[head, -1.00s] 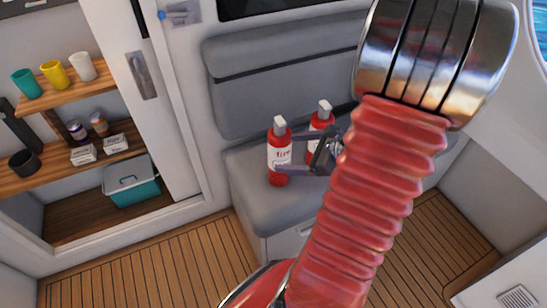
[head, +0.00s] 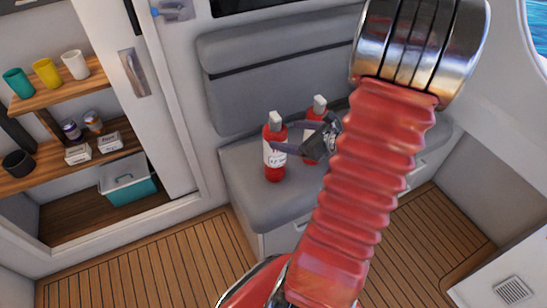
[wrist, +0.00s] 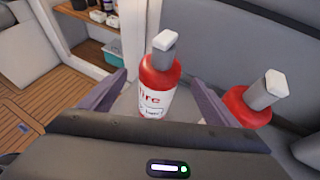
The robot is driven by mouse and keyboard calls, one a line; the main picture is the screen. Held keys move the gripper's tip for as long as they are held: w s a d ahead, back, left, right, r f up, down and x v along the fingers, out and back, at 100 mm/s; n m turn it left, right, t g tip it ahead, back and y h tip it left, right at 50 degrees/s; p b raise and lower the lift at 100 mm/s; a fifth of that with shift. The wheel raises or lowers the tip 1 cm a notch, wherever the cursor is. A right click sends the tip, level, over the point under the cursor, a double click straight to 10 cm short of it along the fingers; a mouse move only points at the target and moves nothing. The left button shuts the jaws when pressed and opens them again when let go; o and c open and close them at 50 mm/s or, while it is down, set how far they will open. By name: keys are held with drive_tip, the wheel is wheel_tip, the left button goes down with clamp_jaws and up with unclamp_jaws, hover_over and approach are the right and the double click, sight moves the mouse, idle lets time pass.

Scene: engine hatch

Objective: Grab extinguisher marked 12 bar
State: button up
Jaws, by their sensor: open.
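Two red fire extinguishers with grey necks and white tops stand upright on the grey seat. The left extinguisher (head: 274,169) has a white label with "fire" on it; the smaller print is too small to read surely. It also shows in the wrist view (wrist: 158,77), between the two fingers. The right extinguisher (head: 313,148) is partly hidden by my gripper, and its label is hidden; in the wrist view it (wrist: 250,107) is outside the right finger. My gripper (head: 288,136) is open, with its fingers reaching toward the left extinguisher. Contact cannot be told.
The seat (head: 240,190) has a grey backrest (head: 275,85) behind the extinguishers. At left, shelves hold cups (head: 46,72), jars and small boxes, with a teal cooler (head: 128,180) below. The plank floor (head: 150,265) is clear.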

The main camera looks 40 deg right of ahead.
sight(284, 134)
drive_tip(key=shift+x, duration=2.85)
drive_tip(key=shift+x, duration=2.6)
clamp_jaws()
drive_tip(key=shift+d, duration=0.1)
